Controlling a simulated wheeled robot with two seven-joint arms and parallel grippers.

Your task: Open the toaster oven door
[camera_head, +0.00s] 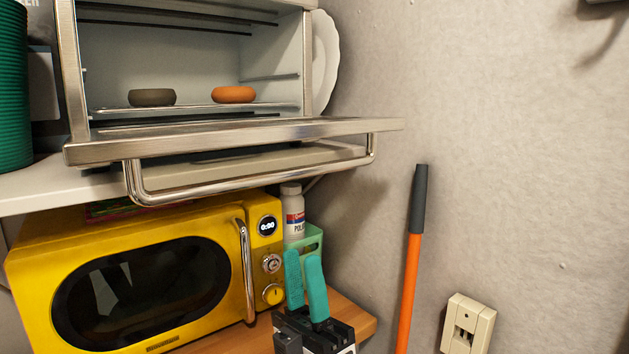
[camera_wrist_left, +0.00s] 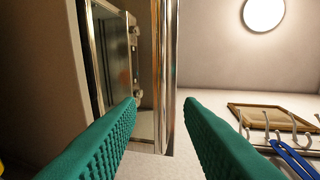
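The toaster oven (camera_head: 185,62) stands on the upper shelf with its door (camera_head: 230,135) folded down, about level, and its inside exposed. The door's chrome bar handle (camera_head: 260,184) hangs along the front edge. My left gripper (camera_head: 303,264), with teal fingers, points up from below the handle's right part, apart from it. In the left wrist view the fingers (camera_wrist_left: 160,101) are spread with nothing between the tips. A shiny metal part, seemingly the door edge or handle (camera_wrist_left: 171,75), lies beyond them. My right gripper is not in view.
A grey-brown ring (camera_head: 152,97) and an orange ring (camera_head: 233,95) lie on the oven rack. A yellow microwave (camera_head: 140,280) stands below, with a white bottle (camera_head: 293,212) beside it. An orange pole (camera_head: 408,290) leans by the bare wall on the right.

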